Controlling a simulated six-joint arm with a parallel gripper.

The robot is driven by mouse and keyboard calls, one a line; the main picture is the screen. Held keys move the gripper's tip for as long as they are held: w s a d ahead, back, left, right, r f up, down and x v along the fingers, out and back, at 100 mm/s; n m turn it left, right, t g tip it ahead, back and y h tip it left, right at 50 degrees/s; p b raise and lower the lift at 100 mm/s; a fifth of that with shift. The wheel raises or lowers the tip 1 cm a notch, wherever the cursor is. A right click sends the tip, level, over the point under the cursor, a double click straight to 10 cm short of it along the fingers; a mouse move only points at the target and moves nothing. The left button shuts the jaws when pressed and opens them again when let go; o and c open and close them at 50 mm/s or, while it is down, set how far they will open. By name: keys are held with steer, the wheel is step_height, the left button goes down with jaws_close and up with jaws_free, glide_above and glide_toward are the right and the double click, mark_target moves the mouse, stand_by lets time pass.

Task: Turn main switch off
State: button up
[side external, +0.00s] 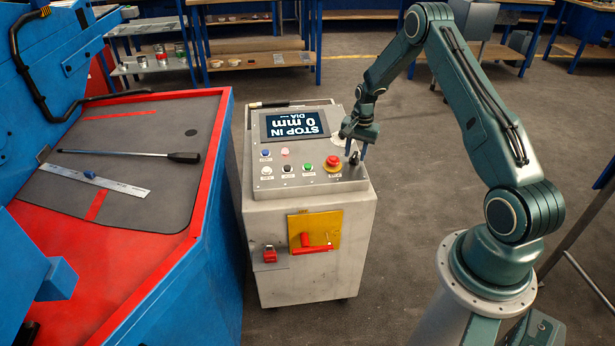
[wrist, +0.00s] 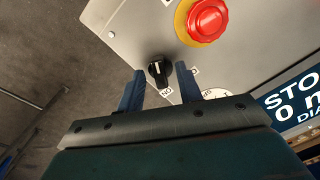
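The black rotary knob (wrist: 159,72) sits on the top panel of the grey control cabinet (side external: 312,240). Its white pointer line runs roughly up and down in the wrist view. A small label reading ON, seen upside down, lies below it. My gripper (wrist: 160,74) is open, with one blue finger on each side of the knob. I cannot tell whether either finger touches it. In the side external view my gripper (side external: 356,151) points down over the panel's right edge and partly hides the knob. A red handle (side external: 313,243) lies across a yellow plate on the cabinet's front.
A red emergency button (side external: 333,162) on a yellow ring is close beside the knob. Several coloured buttons and a screen (side external: 295,124) reading STOP IN 0 mm share the panel. A blue and red machine (side external: 130,170) stands at the left. Open floor lies right of the cabinet.

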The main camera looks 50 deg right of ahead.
steer(key=shift+f, duration=0.2)
jaws_close()
steer(key=shift+n, duration=0.5)
steer(key=n, duration=0.5)
steer(key=shift+g, duration=0.3)
steer(key=n+h, duration=0.1)
steer(key=n, duration=0.5)
stand_by(0.3)
